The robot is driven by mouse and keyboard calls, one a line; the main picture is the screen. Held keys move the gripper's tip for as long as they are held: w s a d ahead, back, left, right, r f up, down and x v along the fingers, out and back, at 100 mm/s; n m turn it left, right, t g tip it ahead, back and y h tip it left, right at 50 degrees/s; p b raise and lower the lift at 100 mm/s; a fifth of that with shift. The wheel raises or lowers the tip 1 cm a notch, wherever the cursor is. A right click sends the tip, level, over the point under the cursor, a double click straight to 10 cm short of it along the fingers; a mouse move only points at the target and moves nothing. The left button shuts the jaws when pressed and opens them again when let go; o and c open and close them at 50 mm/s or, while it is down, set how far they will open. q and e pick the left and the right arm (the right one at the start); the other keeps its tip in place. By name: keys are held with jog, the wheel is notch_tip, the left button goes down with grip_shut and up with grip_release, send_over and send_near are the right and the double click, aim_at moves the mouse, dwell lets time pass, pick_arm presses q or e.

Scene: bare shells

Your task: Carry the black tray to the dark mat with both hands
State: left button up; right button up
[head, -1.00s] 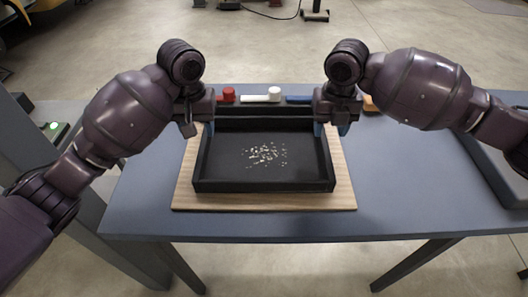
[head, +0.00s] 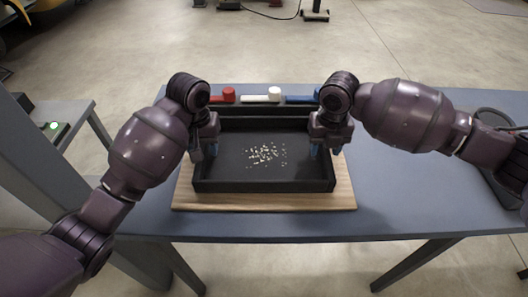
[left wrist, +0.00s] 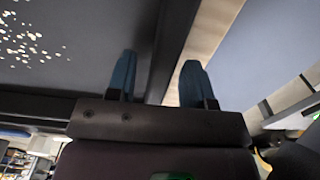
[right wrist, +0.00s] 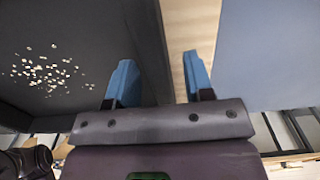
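The black tray (head: 265,185) sits on a light wooden board (head: 345,190) on the blue-grey table, with many small pale bits (head: 265,154) on its floor. My left gripper (head: 203,151) is at the tray's left wall. In the left wrist view its blue fingers (left wrist: 157,78) are apart, one on each side of the wall. My right gripper (head: 326,151) is at the right wall. In the right wrist view its fingers (right wrist: 160,80) are also apart, with the wall between them. A dark flat shape (head: 494,117) at the table's right end, perhaps the mat, is largely hidden by my right arm.
Behind the tray lie a red-headed item (head: 228,95), a white-headed item (head: 274,94) and a blue item (head: 300,99). The table (head: 400,205) is clear right of the board. A side stand with a green light (head: 54,126) is at left.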

pick_arm(q)
grip_shut()
pick_arm(e)
grip_shut()
pick_arm(q)
jog(key=shift+r, duration=0.1)
dwell(0.8)
